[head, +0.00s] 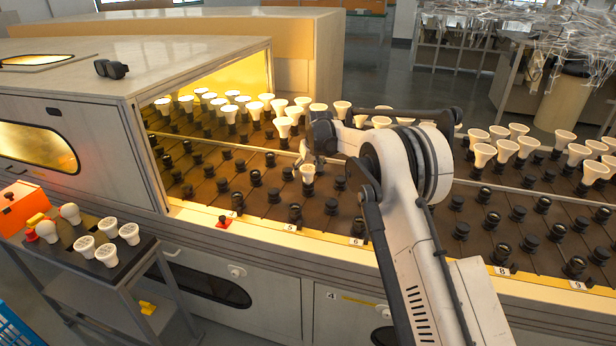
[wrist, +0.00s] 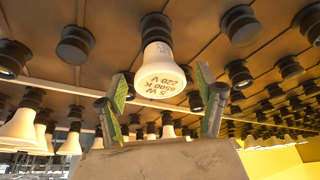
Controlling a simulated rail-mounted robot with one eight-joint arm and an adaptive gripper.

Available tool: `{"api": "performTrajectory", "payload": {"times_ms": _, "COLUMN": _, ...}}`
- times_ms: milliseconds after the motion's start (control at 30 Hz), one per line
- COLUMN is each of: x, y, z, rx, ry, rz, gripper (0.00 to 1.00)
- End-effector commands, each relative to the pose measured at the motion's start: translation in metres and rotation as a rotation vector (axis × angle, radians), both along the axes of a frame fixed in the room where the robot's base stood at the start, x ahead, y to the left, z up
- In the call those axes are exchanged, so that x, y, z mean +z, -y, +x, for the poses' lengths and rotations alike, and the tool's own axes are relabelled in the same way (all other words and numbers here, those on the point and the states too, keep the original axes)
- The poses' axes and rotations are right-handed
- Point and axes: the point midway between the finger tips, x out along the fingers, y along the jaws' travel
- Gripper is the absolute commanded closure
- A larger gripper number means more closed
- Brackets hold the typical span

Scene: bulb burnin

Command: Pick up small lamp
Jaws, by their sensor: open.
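A small white lamp (head: 307,173) with a cone-shaped body stands upright in a dark socket, with empty sockets around it. I see no contact; the exact gap cannot be told.
Several other white lamps (head: 284,124) stand in rows behind, and more lamps (head: 503,148) fill sockets at the right. A lit chamber (head: 236,82) covers the left part of the bed. A side cart (head: 136,259) holds several loose bulbs and an orange box (head: 20,207).

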Motion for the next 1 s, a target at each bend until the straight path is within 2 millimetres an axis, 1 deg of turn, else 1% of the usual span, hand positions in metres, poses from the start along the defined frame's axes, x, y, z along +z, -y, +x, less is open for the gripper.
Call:
{"api": "performTrajectory", "payload": {"times_ms": 133, "x": 0.000, "y": 0.000, "z": 0.000, "rx": 0.000, "ry": 0.000, "rz": 0.000, "gripper": 0.31}}
{"api": "performTrajectory", "payload": {"times_ms": 167, "x": 0.001, "y": 0.000, "z": 0.000, "rx": 0.000, "ry": 0.000, "rz": 0.000, "gripper": 0.34}}
{"api": "performTrajectory", "payload": {"times_ms": 500, "x": 0.001, "y": 0.000, "z": 0.000, "rx": 0.000, "ry": 0.000, "rz": 0.000, "gripper": 0.79}}
{"api": "performTrajectory", "payload": {"times_ms": 533, "x": 0.001, "y": 0.000, "z": 0.000, "rx": 0.000, "ry": 0.000, "rz": 0.000, "gripper": 0.82}}
{"api": "performTrajectory", "payload": {"times_ms": 833, "x": 0.003, "y": 0.000, "z": 0.000, "rx": 0.000, "ry": 0.000, "rz": 0.000, "gripper": 0.83}}
{"api": "performTrajectory", "payload": {"times_ms": 1000, "x": 0.015, "y": 0.000, "z": 0.000, "rx": 0.000, "ry": 0.000, "rz": 0.000, "gripper": 0.83}}
